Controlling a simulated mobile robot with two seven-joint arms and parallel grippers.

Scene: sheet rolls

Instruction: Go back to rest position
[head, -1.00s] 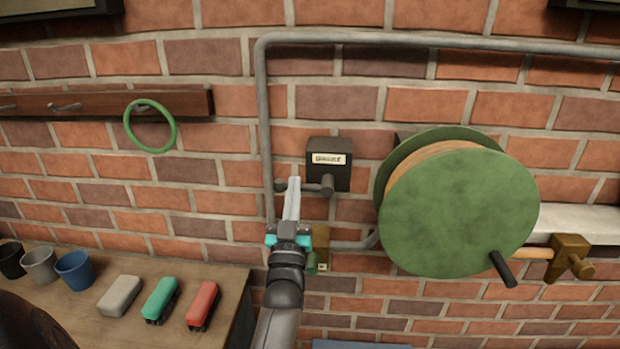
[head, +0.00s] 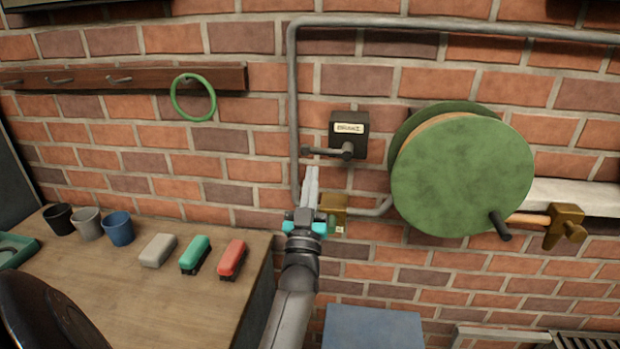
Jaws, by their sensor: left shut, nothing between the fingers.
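My left gripper (head: 313,172) shows in the middle of the head view, its arm coming up from the bottom. Its fingers are together and hold nothing. The fingertips point up, just below the lever of the black brake box (head: 349,128) on the brick wall; I cannot tell whether they touch the lever. A brass-coloured fitting (head: 335,205) is right beside the gripper, partly hidden by it. The green reel (head: 460,175) hangs to the right with its dark handle low on its face. My right gripper is not in view.
A wooden bench (head: 120,285) at the left bears cups and several brushes. A green ring (head: 193,98) hangs from a hook rail (head: 140,78). A grey pipe (head: 293,90) runs around the brake box. A blue surface (head: 373,328) is at the bottom.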

